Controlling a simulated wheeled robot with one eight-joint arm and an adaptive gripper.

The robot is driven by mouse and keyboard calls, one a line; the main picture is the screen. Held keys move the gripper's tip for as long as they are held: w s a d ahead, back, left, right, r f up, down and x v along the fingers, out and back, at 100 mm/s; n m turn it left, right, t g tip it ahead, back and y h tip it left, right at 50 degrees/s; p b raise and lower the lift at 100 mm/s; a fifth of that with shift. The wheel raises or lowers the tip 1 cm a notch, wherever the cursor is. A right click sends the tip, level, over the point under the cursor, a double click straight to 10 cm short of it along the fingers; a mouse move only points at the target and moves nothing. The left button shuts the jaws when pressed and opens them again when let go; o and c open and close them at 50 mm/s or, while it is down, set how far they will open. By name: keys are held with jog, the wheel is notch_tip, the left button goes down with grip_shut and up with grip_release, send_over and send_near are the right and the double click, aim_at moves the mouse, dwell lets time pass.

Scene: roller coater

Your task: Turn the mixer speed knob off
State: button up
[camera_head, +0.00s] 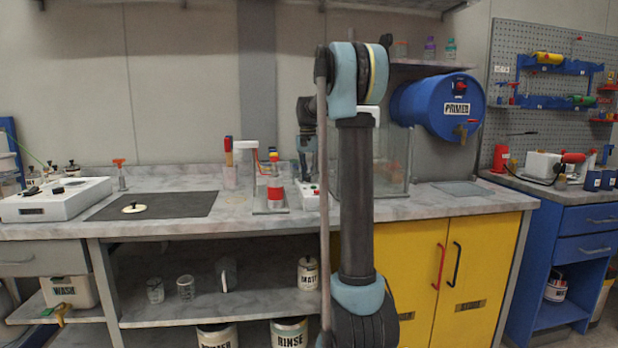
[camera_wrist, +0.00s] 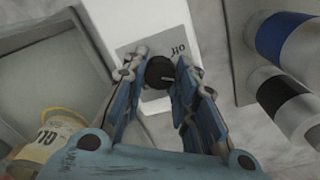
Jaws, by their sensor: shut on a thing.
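The black mixer speed knob (camera_wrist: 159,72) sits on a grey plate on the white mixer base (camera_wrist: 118,22). My gripper (camera_wrist: 161,66) reaches down to it, with one blue finger on each side, shut on the knob. A pale pointer line on the knob points to the right in the wrist view. A label that seems to read "OFF" (camera_wrist: 178,49) appears upside down above and right of the knob. In the head view the mixer base (camera_head: 313,197) stands on the marble counter with my gripper (camera_head: 308,178) over it; the knob is hidden there.
A yellow-and-white cup (camera_wrist: 48,137) is at lower left in the wrist view. Containers with a blue band (camera_wrist: 286,38) and a black band (camera_wrist: 292,103) lie close on the right. In the head view a glass enclosure (camera_head: 395,170) and a blue primer drum (camera_head: 425,105) stand right.

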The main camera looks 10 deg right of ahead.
aim_at(309, 177)
jog(key=n, duration=0.6)
jog(key=shift+n, duration=0.3)
jog(key=n, duration=0.5)
jog(key=shift+n, duration=0.4)
jog(key=o, duration=1.1)
notch_tip(309, 177, up, 12)
jog(key=shift+a+f, duration=0.1)
jog(key=shift+s, duration=0.15)
